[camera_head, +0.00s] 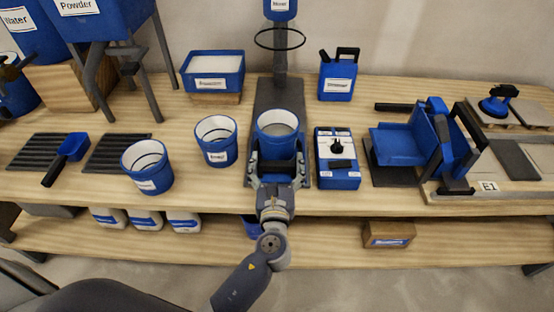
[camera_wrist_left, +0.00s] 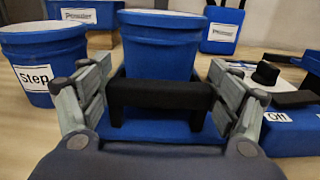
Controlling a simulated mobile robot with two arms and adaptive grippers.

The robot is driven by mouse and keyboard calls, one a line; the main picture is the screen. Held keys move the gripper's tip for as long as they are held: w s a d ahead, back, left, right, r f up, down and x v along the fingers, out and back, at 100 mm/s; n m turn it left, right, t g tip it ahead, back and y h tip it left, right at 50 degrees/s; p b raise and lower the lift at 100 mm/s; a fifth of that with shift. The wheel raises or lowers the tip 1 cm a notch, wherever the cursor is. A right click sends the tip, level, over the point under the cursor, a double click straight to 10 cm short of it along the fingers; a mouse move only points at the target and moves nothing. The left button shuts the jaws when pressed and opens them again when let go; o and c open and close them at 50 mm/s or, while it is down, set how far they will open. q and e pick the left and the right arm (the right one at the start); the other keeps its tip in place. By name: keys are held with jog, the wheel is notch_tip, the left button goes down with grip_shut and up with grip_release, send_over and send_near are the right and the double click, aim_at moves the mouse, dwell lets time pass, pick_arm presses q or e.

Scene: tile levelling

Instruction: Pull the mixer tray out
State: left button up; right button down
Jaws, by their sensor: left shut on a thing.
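The mixer (camera_head: 280,60) stands at the middle back of the bench, with a dark base (camera_head: 279,98) running forward. The blue mixer tray (camera_wrist_left: 160,131) carries a blue bucket (camera_head: 279,124) with a white inside, at the front end of the base. The tray's black handle (camera_wrist_left: 160,94) faces me. My left gripper (camera_head: 278,176) is at the bench's front edge and shut on the handle, a finger at each side in the left wrist view. How far the tray sits on the base is hidden by bucket and gripper. My right gripper is not in view.
A control box (camera_head: 337,160) stands close to the tray's right, its label reading "Off" in the wrist view. A blue "Step" bucket (camera_wrist_left: 47,62) stands to the left, another bucket (camera_head: 147,166) further left. A blue machine (camera_head: 410,143) is at right. The lower shelf holds several bottles (camera_head: 147,217).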

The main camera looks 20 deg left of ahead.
pick_arm(q)
jog(key=o, duration=1.4)
jog(key=shift+o, duration=0.2)
jog(key=shift+s+d, duration=0.1)
jog(key=shift+s, duration=0.2)
jog(key=v, duration=1.1)
jog(key=shift+s, duration=0.2)
